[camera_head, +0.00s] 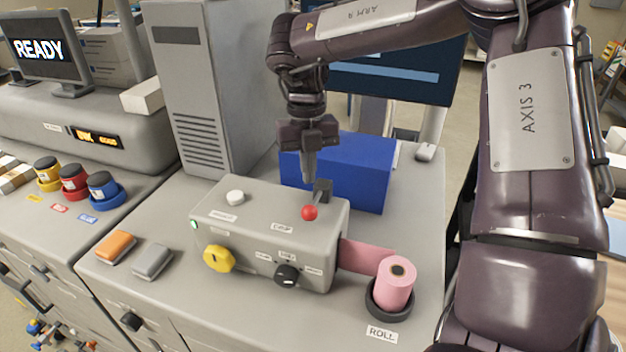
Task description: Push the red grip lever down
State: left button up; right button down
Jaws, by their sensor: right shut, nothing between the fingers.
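The red grip lever (309,212) is a red ball on a short stem at a dark bracket, on top of the grey control box near its right end. The grey control box (240,217) stands on the counter. My right gripper (308,180) points down from above, shut and empty. In the picture its fingertips are just above and slightly behind the red ball, close to the dark bracket. I cannot tell whether they touch the lever. My left gripper is not in view.
A blue box (365,170) stands behind the control box. A pink roll (395,285) sits in a dark holder at right, its strip reaching the control box. A tall grey cabinet (205,80) stands behind left. An orange block (116,247) and a grey block (152,262) lie at left.

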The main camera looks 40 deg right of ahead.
jog(key=shift+r, duration=0.1)
notch_tip(320, 180, up, 8)
jog(key=shift+w+d+f, duration=0.2)
jog(key=shift+w+f, duration=0.05)
jog(key=shift+w, duration=0.15)
dwell(0.5)
